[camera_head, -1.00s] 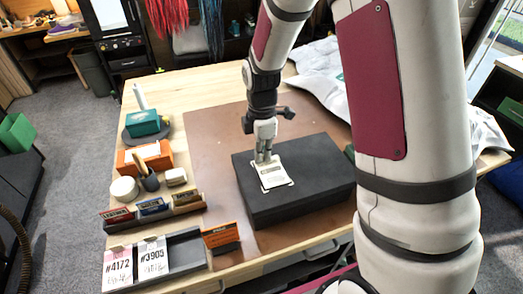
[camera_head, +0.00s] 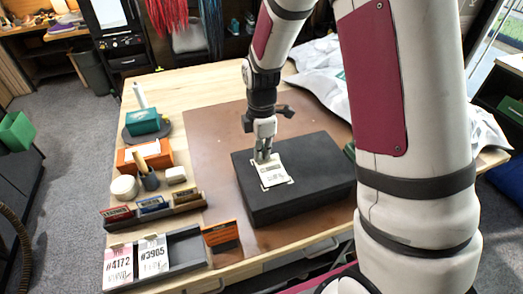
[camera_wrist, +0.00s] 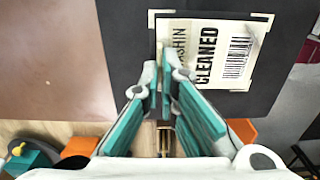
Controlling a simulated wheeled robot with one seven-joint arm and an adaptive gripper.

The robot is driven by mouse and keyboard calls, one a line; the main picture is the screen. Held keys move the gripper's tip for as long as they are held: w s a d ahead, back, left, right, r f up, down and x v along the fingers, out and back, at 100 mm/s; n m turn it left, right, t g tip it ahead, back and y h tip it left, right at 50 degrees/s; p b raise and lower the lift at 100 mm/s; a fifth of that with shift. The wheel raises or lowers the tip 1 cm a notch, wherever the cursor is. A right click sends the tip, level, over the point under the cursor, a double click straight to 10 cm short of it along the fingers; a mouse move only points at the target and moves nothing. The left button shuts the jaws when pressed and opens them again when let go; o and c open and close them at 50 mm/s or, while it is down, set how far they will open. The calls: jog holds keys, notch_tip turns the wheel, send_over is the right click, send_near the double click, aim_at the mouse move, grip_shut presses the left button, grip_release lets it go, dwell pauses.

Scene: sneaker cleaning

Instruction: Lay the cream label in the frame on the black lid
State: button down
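The cream label (camera_wrist: 238,53), with black lettering and a barcode, lies on the black lid (camera_wrist: 125,35) inside the pale corner marks of the frame (camera_wrist: 262,17). In the head view the label (camera_head: 273,175) looks flat, near the lid (camera_head: 315,170)'s left end. My gripper (camera_wrist: 162,66) is at the label's left side, pointing down, its fingertips close together with a narrow gap. They cover part of the label's edge. I cannot tell whether they still pinch it. In the head view my gripper (camera_head: 263,157) is at the label's far edge.
A tray (camera_head: 190,250) with tags #4172 and #3905 stands at the front left. An orange sign (camera_head: 221,237), a row of small cards (camera_head: 152,207) and jars stand on the left. White bags (camera_head: 325,65) lie behind the box. The brown mat (camera_head: 205,135) left of the box is clear.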

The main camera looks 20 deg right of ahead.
jog(key=c, duration=1.7)
grip_release()
notch_tip(320, 180, up, 12)
jog(key=s+r+m+t, duration=0.2)
jog(key=s+r+m, duration=0.2)
jog(key=s+m, duration=0.2)
jog(key=s+r+m+t, duration=0.1)
jog(key=s+r+m, duration=0.3)
jog(key=s+m, duration=0.2)
jog(key=s+d+r+m+t+b, duration=0.1)
jog(key=s+r+m+t, duration=0.1)
jog(key=s+r+m, duration=0.3)
jog(key=shift+s+m+t, duration=0.3)
jog(key=shift+s+m, duration=0.1)
jog(key=shift+s, duration=1.3)
